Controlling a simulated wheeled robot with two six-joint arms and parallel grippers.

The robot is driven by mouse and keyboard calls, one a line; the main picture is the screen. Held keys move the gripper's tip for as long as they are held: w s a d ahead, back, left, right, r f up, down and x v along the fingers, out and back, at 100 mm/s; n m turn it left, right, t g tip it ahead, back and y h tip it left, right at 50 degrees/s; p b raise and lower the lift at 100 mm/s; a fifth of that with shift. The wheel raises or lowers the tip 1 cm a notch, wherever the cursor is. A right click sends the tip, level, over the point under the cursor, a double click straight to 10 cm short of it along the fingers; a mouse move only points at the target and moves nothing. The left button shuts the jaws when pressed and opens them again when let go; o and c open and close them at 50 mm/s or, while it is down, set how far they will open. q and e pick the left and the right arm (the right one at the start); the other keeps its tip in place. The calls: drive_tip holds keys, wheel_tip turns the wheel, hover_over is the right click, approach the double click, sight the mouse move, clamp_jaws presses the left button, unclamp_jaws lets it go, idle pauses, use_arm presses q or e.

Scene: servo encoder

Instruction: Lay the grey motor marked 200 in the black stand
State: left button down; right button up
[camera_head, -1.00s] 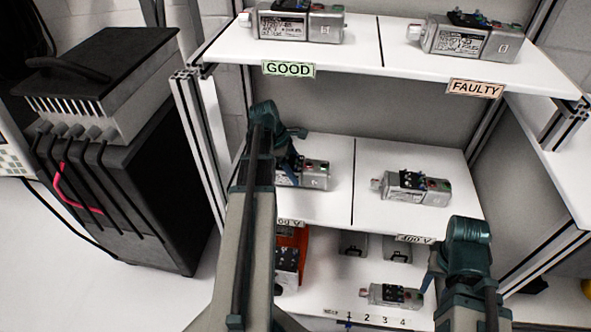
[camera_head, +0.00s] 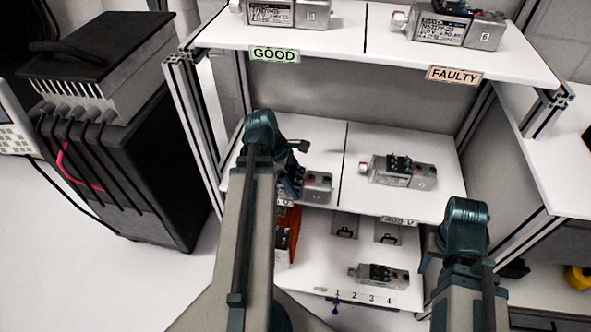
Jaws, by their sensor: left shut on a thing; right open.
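My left gripper (camera_head: 291,178) is shut on a grey motor (camera_head: 318,186) at the left of the middle shelf, partly hidden by the gripper. Its marking is too small to read, and I cannot tell whether it touches the shelf. A second grey motor (camera_head: 403,170) lies on the right half of that shelf. Another motor (camera_head: 382,275) lies on the lower shelf above the numbers 1 to 4. My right gripper (camera_head: 428,250) is open and empty to the right of the lower shelf. I cannot make out a black stand for certain.
The top shelf (camera_head: 345,42) holds motors above the GOOD (camera_head: 275,54) and FAULTY (camera_head: 454,76) signs. An orange-red object (camera_head: 291,222) is partly hidden behind my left arm. Two small grey blocks (camera_head: 345,225) stand at the back of the lower shelf. A black cabinet (camera_head: 130,165) stands left.

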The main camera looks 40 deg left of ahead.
sight(297, 178)
use_arm(q)
drive_tip(key=shift+s+d+r, duration=0.1)
drive_tip(key=shift+s+d, duration=0.25)
drive_tip(key=shift+d, duration=0.1)
drive_tip(key=shift+r, duration=0.1)
wheel_tip(297, 178, up, 20)
drive_tip(key=p, duration=2)
drive_tip(key=shift+f, duration=0.2)
